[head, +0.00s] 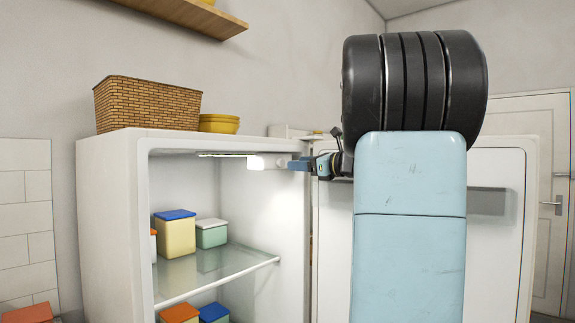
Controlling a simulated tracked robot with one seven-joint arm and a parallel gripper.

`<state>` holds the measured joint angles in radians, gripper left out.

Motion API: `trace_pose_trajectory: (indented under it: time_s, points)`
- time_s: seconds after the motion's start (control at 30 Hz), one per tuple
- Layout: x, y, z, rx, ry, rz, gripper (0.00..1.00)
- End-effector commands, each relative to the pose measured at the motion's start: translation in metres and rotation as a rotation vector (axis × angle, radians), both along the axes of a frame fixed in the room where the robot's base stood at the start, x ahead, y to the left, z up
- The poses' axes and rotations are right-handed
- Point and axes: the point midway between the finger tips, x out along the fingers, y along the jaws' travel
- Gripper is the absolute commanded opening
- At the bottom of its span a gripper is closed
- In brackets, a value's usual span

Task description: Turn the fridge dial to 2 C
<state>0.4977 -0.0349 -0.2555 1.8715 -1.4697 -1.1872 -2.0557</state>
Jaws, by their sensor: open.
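The white fridge (110,215) stands open, with its door (505,245) swung out to the right. Under its ceiling is a lit strip, and at the strip's right end is a small bright white block (256,162). A small pale round part, possibly the dial (282,162), sits just right of that block, at the upper right of the inside. Its markings and setting are too small to read. My gripper (292,165) points left at this part, its blue-grey fingers at or very near it. It is open; I cannot tell whether the fingers touch or straddle the part.
A glass shelf (250,266) holds lidded boxes, including a yellow one with a blue lid (175,235). More boxes stand below. A wicker basket (148,106) and yellow bowls (219,124) sit on top. My arm hides much of the fridge door.

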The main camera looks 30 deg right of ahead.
Motion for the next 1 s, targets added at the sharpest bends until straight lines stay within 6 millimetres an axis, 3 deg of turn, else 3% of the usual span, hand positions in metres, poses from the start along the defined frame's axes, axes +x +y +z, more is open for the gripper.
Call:
trace_pose_trajectory:
  time_s: [0.3,0.73,1.0]
  points:
    - [0.039,0.017,0.000,0.001,0.001,-0.001,0.56]
    - [0.047,0.020,0.001,0.001,0.000,-0.002,0.56]
    - [0.047,0.020,0.001,0.001,0.000,-0.003,0.31]
